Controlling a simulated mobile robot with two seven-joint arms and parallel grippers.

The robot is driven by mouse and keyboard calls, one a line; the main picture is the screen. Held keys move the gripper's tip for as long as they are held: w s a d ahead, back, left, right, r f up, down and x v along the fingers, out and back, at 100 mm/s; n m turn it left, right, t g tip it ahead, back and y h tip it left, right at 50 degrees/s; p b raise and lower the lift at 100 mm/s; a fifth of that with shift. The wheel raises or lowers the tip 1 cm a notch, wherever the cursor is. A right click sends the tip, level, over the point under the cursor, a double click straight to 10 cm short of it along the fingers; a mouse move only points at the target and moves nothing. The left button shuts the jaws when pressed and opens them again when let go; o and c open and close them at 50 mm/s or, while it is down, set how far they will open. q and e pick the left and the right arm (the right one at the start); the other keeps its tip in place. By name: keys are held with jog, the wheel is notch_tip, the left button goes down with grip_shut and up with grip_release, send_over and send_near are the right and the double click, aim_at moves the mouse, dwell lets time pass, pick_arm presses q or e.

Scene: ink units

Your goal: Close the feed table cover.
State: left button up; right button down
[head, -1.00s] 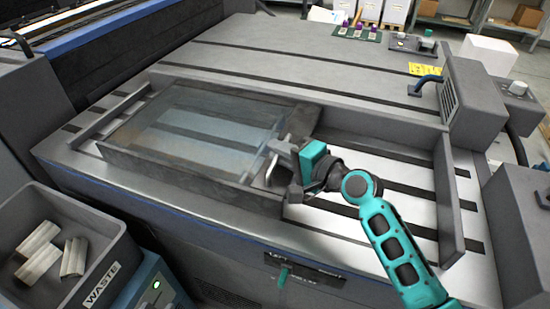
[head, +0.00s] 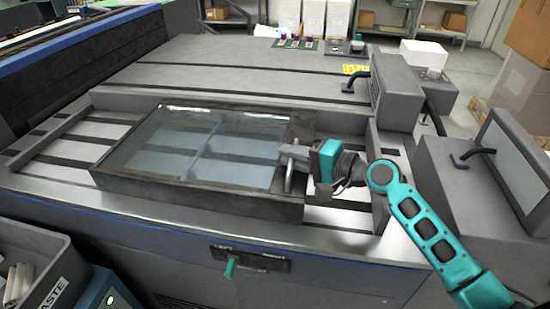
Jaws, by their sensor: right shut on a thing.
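The feed table cover (head: 190,152) is a flat, dark-framed panel with a see-through bluish pane. It lies over the middle of the feed table (head: 62,150), with bare slatted table showing on its left and a narrower bare strip on its right. My right gripper (head: 296,158) is shut on the metal handle (head: 288,178) at the cover's right side and partly hides it. My left gripper is not in view.
A raised grey rail (head: 379,185) borders the table on the right, near my arm. A grey box unit (head: 398,92) stands behind it. A teal lever (head: 231,268) is on the front face. A waste bin (head: 42,270) stands at lower left.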

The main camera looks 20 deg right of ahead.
jog(key=shift+s+d, duration=0.55)
jog(key=shift+d, duration=0.2)
jog(key=c, duration=1.4)
grip_release()
jog(key=shift+c, duration=0.2)
jog(key=v, duration=1.2)
jog(key=shift+s+d+b, duration=0.25)
jog(key=shift+s+b, duration=0.05)
jog(key=shift+b, duration=0.15)
